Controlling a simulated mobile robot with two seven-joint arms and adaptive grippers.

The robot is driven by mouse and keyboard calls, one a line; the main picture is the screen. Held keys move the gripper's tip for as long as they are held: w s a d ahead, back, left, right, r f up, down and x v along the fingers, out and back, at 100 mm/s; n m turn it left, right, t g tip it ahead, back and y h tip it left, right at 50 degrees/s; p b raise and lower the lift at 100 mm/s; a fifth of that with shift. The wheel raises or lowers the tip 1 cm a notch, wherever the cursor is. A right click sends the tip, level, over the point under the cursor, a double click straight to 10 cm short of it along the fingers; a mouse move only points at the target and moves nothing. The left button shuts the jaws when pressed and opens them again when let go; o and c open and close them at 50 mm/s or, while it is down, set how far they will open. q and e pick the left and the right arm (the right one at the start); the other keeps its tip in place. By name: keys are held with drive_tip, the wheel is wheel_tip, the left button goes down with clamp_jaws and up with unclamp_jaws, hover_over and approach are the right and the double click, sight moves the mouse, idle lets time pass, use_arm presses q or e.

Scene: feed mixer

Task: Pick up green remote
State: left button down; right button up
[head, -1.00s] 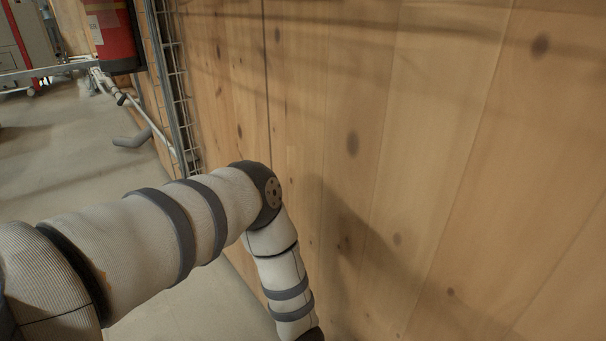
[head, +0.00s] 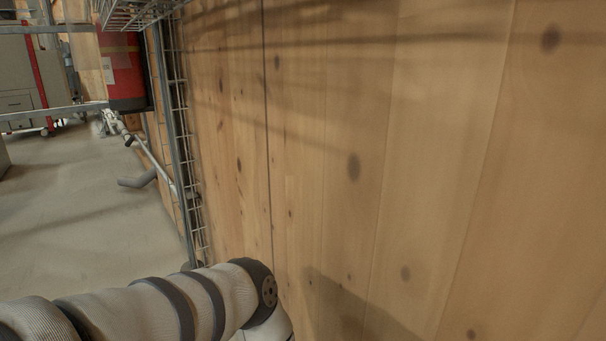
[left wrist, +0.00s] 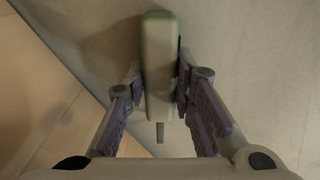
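The green remote (left wrist: 160,68) shows in the left wrist view as a long, pale grey-green block with rounded ends and a small dark stub at its near end. My left gripper (left wrist: 160,85) has its fingertips close against both long sides of it and appears shut on it. Beneath is the grey floor; whether the remote is clear of it is hard to tell. In the head view only my left arm shows at the lower left; its gripper and the remote are out of that frame. My right gripper is in neither view.
A wooden plank wall (head: 400,150) fills the right of the head view, close to my left arm. A wire mesh rack (head: 180,130) and a red cylinder (head: 122,70) stand at the left. Grey floor (head: 80,220) is open at the left.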

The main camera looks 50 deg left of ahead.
use_arm(q)
wheel_tip(320, 180, up, 3)
drive_tip(key=shift+f+p, duration=0.1)
drive_tip(key=shift+p, duration=0.7)
drive_tip(key=s+d+r+p, duration=0.7)
drive_tip(key=s+r, duration=0.3)
drive_tip(key=s, duration=0.2)
drive_tip(key=shift+p, duration=0.9)
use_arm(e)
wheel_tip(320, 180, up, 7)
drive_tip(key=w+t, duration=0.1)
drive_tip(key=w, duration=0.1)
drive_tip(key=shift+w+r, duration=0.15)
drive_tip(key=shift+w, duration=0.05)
use_arm(q)
drive_tip(key=shift+s, duration=0.1)
